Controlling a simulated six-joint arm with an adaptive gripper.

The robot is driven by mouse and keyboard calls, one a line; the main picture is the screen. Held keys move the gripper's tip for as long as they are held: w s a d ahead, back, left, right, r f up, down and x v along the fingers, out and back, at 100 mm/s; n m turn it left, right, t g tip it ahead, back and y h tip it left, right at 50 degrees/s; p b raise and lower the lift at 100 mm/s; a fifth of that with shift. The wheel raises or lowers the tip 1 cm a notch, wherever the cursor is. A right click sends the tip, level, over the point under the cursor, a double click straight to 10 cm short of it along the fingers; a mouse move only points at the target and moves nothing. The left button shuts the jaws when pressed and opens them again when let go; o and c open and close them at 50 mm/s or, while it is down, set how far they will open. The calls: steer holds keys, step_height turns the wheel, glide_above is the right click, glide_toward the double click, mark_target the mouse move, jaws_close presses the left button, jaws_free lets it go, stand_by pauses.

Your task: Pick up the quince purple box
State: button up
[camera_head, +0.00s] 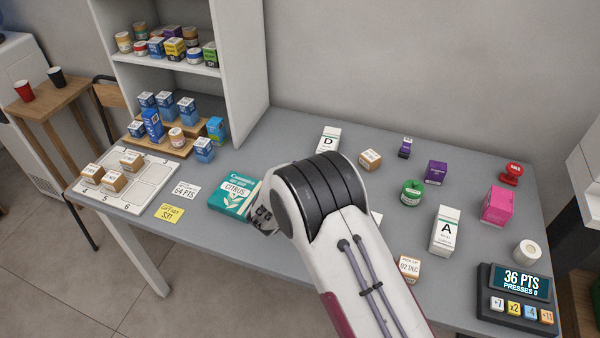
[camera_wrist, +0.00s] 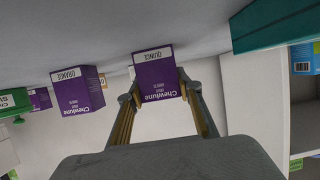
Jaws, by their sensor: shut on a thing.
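The quince purple box (camera_wrist: 158,78) shows upside down in the wrist view, with a white band reading QUINCE. My gripper (camera_wrist: 156,90) has one finger against each side of it and is shut on it. The box looks upright by the grey counter; I cannot tell if it touches the counter. A similar purple box marked ORANGE (camera_wrist: 77,92) stands to the left in the wrist view, apart from my gripper.
Further right stand another purple box (camera_head: 436,172), a green-lidded jar (camera_head: 411,193), a white A box (camera_head: 445,232) and a pink box (camera_head: 496,206). A shelf (camera_head: 240,70) rises at the back left.

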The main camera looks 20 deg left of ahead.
steer(key=shift+r, duration=0.15)
steer(key=shift+r, duration=4.85)
